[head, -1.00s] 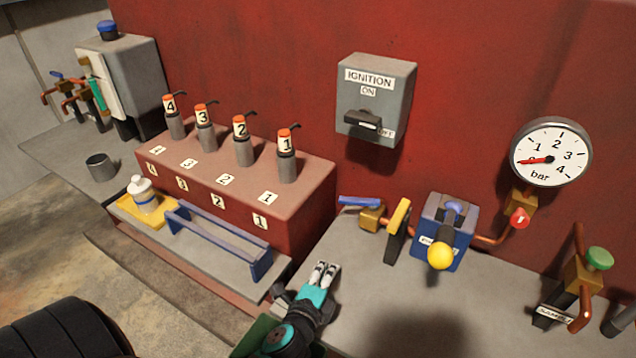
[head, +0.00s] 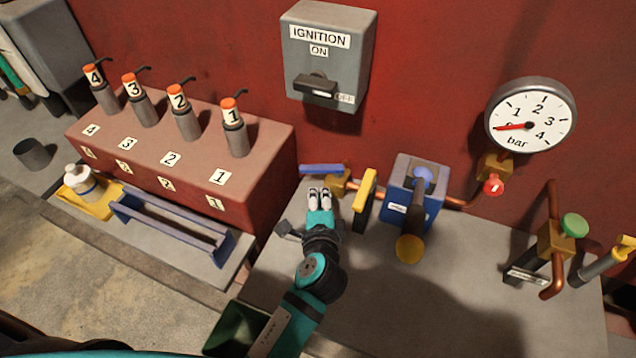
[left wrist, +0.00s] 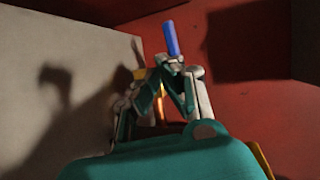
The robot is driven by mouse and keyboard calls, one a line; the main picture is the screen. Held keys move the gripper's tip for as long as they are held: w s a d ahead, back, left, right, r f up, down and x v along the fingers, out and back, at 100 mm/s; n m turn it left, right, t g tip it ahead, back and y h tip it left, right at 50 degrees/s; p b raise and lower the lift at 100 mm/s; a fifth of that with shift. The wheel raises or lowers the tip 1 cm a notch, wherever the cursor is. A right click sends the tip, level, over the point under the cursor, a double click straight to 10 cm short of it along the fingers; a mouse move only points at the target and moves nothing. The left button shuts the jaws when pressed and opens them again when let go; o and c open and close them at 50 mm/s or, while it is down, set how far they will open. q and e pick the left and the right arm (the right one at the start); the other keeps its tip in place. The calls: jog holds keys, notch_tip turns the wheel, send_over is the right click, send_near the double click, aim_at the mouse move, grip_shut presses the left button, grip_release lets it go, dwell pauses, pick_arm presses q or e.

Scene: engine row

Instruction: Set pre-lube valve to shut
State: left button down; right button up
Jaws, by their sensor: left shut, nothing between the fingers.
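A small valve with a blue lever (head: 322,169) and a brass body (head: 340,183) sits low by the red wall, left of the blue pump unit. The lever points left, roughly in line with the pipe. No readable label shows on it. My left gripper (head: 320,191) is shut and empty, its fingertips just in front of and below the lever. In the left wrist view the blue lever (left wrist: 171,38) stands just beyond the fingertips (left wrist: 178,66); I cannot tell whether they touch. The wrist view hides most of the valve body behind the fingers. My right gripper is out of view.
A yellow-topped black plate (head: 365,190) stands close right of the valve, then the blue pump unit (head: 416,192) with its lever. The gauge (head: 530,115) reads near zero. The red block (head: 262,186) with numbered injectors is left. The bench front (head: 400,300) is clear.

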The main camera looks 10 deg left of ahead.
aim_at(313, 172)
pick_arm(q)
jog(key=w, duration=0.2)
jog(key=w+a, duration=0.1)
jog(key=shift+w+f, duration=0.1)
jog(key=shift+w, duration=0.7)
jog(key=m+h+p, duration=0.1)
jog(key=p, duration=0.1)
jog(key=w+a+m+h+p, duration=0.1)
jog(key=p, duration=0.1)
jog(key=m+h+p, duration=0.1)
jog(key=h+p, duration=0.1)
jog(key=p, duration=0.1)
jog(key=shift+w+a+r+m+t, duration=0.15)
jog(key=shift+a+r+m+t, duration=0.1)
jog(key=shift+r+m+t, duration=0.1)
jog(key=shift+w+a+f+h, duration=0.1)
jog(key=shift+w+f+h, duration=0.05)
jog(key=shift+h, duration=0.25)
jog(key=shift+w+f, duration=0.1)
jog(key=shift+w, duration=0.05)
jog(key=shift+f, duration=0.1)
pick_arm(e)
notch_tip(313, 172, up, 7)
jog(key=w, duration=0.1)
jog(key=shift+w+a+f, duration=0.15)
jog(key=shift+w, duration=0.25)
